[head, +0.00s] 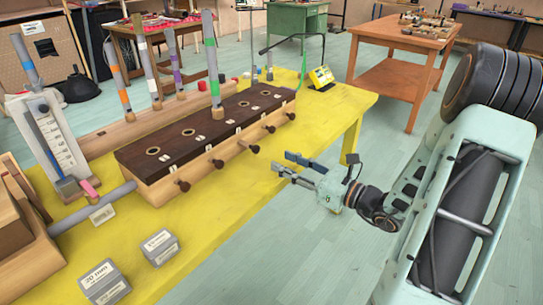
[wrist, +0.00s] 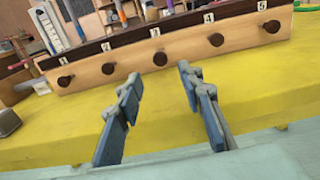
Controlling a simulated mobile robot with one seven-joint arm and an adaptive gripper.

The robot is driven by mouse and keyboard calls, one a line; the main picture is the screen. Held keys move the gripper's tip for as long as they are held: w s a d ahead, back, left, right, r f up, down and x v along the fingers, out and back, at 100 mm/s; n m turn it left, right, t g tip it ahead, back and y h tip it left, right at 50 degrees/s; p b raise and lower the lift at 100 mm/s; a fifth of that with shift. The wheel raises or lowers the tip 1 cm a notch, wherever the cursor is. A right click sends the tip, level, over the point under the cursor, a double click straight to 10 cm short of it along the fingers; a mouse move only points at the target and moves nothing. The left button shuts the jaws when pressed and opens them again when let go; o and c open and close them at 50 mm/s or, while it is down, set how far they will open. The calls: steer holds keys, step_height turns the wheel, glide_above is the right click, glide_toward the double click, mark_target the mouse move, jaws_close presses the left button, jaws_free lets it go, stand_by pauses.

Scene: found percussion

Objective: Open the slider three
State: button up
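A long wooden box (head: 160,192) with a dark brown top stands on the yellow table. A row of dark round knobs sticks out of its front face. The middle knob (head: 254,148), third from either end, also shows in the wrist view (wrist: 160,58). Small white number labels lie along the top edge; some are too small to read surely. My gripper (head: 281,161) is open and empty, in front of the box. In the wrist view its two blue-grey fingers (wrist: 160,73) frame the middle knob, which lies beyond the tips, apparently untouched.
A white gauge (head: 48,135) stands at the left, and tubes with coloured bands (head: 211,58) rise behind the knobs. A wooden table (head: 405,35) stands farther back.

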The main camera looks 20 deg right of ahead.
steer(key=shift+v, duration=1.8)
steer(key=shift+a, duration=0.1)
